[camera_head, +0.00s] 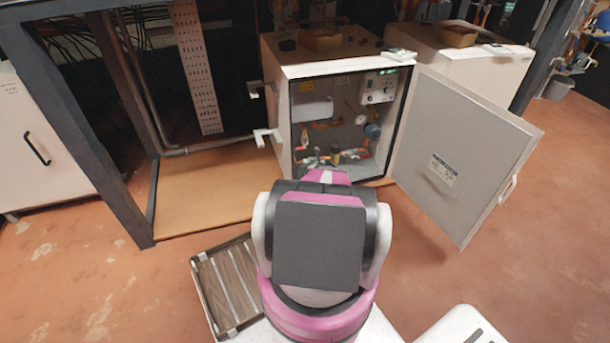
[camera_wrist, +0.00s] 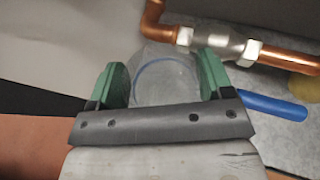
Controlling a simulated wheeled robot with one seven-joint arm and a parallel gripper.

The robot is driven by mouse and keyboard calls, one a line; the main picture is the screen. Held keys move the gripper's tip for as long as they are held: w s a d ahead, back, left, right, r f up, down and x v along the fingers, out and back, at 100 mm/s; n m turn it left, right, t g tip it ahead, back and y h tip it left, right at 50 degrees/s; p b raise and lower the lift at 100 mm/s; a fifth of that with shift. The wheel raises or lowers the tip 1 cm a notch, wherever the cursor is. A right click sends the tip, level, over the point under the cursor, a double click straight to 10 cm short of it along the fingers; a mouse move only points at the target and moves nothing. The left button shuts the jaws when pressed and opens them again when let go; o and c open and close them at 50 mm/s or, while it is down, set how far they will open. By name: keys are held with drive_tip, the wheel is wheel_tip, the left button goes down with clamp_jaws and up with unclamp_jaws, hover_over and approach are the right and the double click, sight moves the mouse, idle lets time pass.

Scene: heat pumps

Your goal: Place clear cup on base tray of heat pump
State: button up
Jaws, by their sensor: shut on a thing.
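The clear cup (camera_wrist: 165,82) shows in the wrist view between the two green finger pads of my gripper (camera_wrist: 165,88), which is shut on it. The cup is see-through, with a faint bluish ring. The heat pump (camera_head: 345,120) stands open in the head view. Its base tray, the grey floor (camera_wrist: 285,132), shows in the wrist view at the right, near the cup. I cannot tell whether the cup touches it. In the head view my own arm hides the gripper, the cup and the lower front of the heat pump.
The heat pump door (camera_head: 460,160) is swung open to the right. A copper pipe with fittings (camera_wrist: 225,42) runs just beyond the cup, and a blue tube (camera_wrist: 272,106) lies right of my gripper. A slatted crate (camera_head: 228,285) lies on the floor at the left.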

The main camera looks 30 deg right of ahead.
drive_tip(key=shift+w+a+f, duration=0.3)
drive_tip(key=shift+w+f, duration=0.3)
drive_tip(key=shift+f, duration=0.15)
wheel_tip(320, 180, down, 5)
drive_tip(key=shift+f, duration=0.1)
drive_tip(key=shift+w+a+f, duration=0.15)
drive_tip(key=shift+w+a, duration=0.1)
drive_tip(key=shift+w, duration=0.05)
drive_tip(key=shift+f, duration=0.1)
drive_tip(key=o, duration=0.6)
drive_tip(key=shift+s+r, duration=0.2)
drive_tip(key=v, duration=1.1)
drive_tip(key=shift+s+r, duration=0.15)
drive_tip(key=shift+s, duration=0.1)
